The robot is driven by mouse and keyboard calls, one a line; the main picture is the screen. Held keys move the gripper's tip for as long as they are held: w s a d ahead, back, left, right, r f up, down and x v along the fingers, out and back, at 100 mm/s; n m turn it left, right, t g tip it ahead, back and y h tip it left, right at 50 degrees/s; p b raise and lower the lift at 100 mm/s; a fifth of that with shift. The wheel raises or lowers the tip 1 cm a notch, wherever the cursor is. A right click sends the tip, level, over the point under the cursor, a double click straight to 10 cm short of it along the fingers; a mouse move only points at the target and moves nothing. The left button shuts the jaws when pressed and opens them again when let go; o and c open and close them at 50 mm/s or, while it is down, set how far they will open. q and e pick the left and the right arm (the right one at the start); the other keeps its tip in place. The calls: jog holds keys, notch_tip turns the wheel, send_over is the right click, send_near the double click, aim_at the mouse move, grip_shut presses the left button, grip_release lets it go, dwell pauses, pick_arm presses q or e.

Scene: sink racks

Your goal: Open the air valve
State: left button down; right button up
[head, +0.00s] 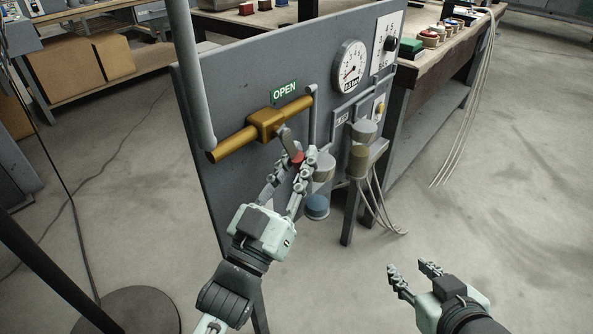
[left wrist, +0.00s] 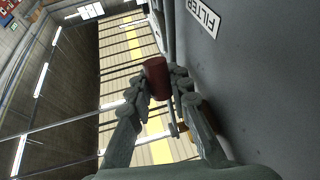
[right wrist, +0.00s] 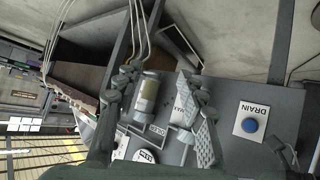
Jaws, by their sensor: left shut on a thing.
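The air valve is a brass body (head: 264,124) on a brass pipe across the grey panel (head: 225,90). A green OPEN sign (head: 284,91) is above it. Its grey lever (head: 286,136) slants down and right to a red handle end (head: 297,157). My left gripper (head: 291,161) is shut on this red handle, which also shows between the fingertips in the left wrist view (left wrist: 155,78). The fingers partly hide the handle in the head view. My right gripper (head: 412,271) is open and empty at lower right, away from the panel.
A pressure gauge (head: 349,66) and a dial plate (head: 388,43) are right of the valve. Filter cylinders (head: 358,160) stand beside my left fingers. A blue drain knob (head: 317,206) is below. A workbench (head: 440,50) is behind; the right floor is open.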

aim_at(298, 168)
pick_arm(q)
jog(key=shift+w+d+t+b, duration=0.15)
jog(key=shift+w+t+b, duration=0.1)
jog(key=shift+t+b, duration=0.5)
jog(key=shift+w+d+r+n+t+b, duration=0.25)
jog(key=shift+r+n+t+b, duration=0.15)
jog(key=shift+b, duration=0.55)
pick_arm(e)
jog(key=a+r+t+y, duration=0.3)
jog(key=a+r+t, duration=0.1)
jog(key=r, duration=0.5)
jog(key=w+a+r+t+y, duration=0.1)
jog(key=a+r+t+y, duration=0.2)
jog(key=r, duration=0.6)
jog(key=shift+a+r+t, duration=0.25)
jog(key=shift+a+t, duration=0.95)
jog(key=shift+a, duration=0.2)
jog(key=shift+w, duration=0.1)
pick_arm(q)
jog(key=c, duration=1.4)
grip_release()
jog(key=shift+o, duration=0.2)
pick_arm(e)
jog(key=shift+n, duration=0.3)
pick_arm(q)
jog(key=shift+v, duration=3.75)
